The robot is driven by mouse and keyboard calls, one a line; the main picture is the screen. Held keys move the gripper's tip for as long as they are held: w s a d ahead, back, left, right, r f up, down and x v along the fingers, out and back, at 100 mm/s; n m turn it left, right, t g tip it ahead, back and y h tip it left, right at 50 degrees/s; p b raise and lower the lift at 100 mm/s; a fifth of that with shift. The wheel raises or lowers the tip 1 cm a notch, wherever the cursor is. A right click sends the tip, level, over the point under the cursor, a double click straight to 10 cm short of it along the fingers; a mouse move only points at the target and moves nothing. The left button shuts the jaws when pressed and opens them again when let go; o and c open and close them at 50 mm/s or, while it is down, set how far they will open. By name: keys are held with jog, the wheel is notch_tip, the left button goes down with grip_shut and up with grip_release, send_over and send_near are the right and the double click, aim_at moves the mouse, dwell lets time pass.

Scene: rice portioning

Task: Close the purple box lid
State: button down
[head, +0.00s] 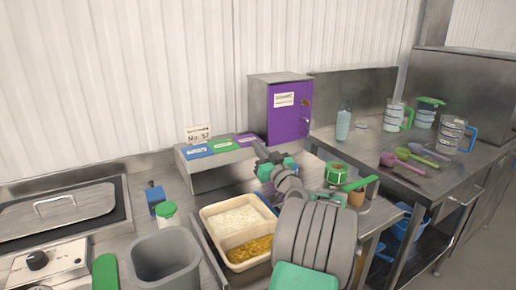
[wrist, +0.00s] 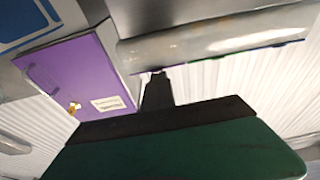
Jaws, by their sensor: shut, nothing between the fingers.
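The purple box (head: 258,105) is a grey metal cabinet with a purple front lid (head: 288,125), standing at the back against the wall. The lid carries a white label and a small brass-coloured latch. It looks flush with the box in the head view; I cannot tell whether it is latched. The lid also shows tilted at the left of the wrist view (wrist: 80,75). My gripper (head: 262,152) is in front of and below the box, apart from the lid. Its dark fingers are together and empty in the wrist view (wrist: 157,80).
A stepped metal rack (head: 190,170) with blue, green and purple labels stands left of my gripper. A tray (head: 205,222) of rice and yellow food is below it. A green-and-white tub (head: 338,174) is at the right. A side table (head: 375,150) holds jugs and scoops.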

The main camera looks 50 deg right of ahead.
notch_tip(320, 180, up, 4)
jog(key=p, duration=0.2)
jog(key=f+b+v, duration=0.1)
jog(key=b+v, duration=0.2)
jog(key=v, duration=0.7)
